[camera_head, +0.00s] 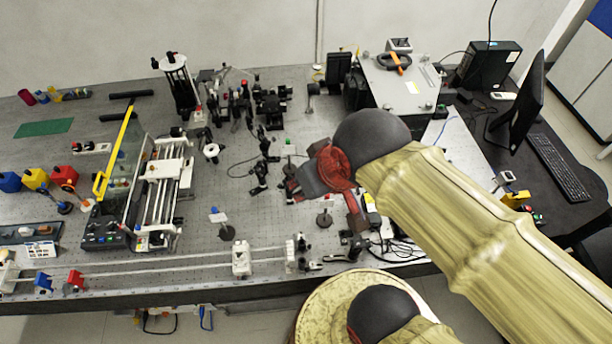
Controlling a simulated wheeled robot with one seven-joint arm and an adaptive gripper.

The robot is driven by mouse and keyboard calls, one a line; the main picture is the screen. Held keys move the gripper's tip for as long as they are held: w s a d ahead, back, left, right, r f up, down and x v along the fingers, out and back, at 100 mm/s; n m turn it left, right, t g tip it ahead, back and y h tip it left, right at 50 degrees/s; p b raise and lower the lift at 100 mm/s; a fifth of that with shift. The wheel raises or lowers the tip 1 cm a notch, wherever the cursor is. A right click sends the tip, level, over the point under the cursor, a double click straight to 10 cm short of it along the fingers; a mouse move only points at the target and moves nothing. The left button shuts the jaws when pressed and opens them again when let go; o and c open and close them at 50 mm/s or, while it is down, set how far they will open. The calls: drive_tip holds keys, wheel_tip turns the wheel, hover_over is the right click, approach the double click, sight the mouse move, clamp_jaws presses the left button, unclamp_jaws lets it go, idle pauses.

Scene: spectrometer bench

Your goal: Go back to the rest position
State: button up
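My yellow arm reaches in from the lower right over the bench. It ends past a dark round joint in a red and dark grey part. My gripper (297,188) seems to be the dark end at the left of this part, above the middle-right of the bench (210,265). It is small and partly merged with the equipment behind it, so I cannot tell if its fingers are open or shut. I see no object clearly held in it.
Optical mounts (270,105) stand close behind my gripper. A rail (160,267) runs along the bench front. A framed apparatus (160,180) stands at left. A monitor (522,100) and keyboard (558,165) are at right. A green mat (43,128) lies far left.

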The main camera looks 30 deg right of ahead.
wheel_tip(320, 180, down, 20)
drive_tip(key=b, duration=2)
drive_tip(key=shift+f, duration=0.15)
drive_tip(key=shift+d, duration=0.1)
